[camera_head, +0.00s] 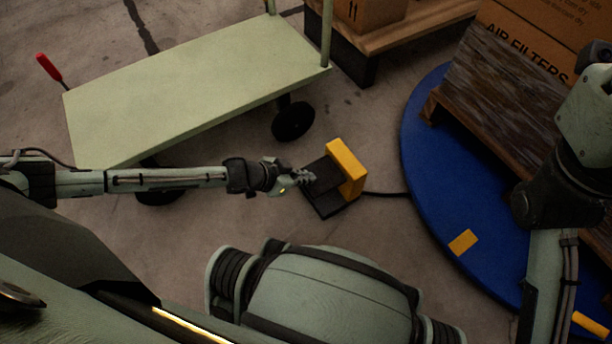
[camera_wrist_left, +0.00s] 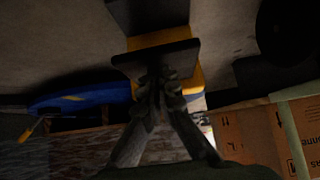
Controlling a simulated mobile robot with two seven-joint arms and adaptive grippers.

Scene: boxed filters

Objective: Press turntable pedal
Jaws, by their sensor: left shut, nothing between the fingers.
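The turntable pedal (camera_head: 322,203) is a black foot pedal with a yellow guard, on the concrete floor. A black cable runs from it to the blue turntable (camera_head: 425,165) at right. My left gripper (camera_head: 309,178) is shut and empty, its fingertips at the pedal's black plate on the left side, beside the guard. The left wrist view shows the closed fingers (camera_wrist_left: 158,82) over the edge of the black plate (camera_wrist_left: 150,58), with yellow behind; whether they touch or push it down I cannot tell. My right arm is at the right edge; its gripper is not visible.
Another pallet (camera_head: 410,35) is at the back.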

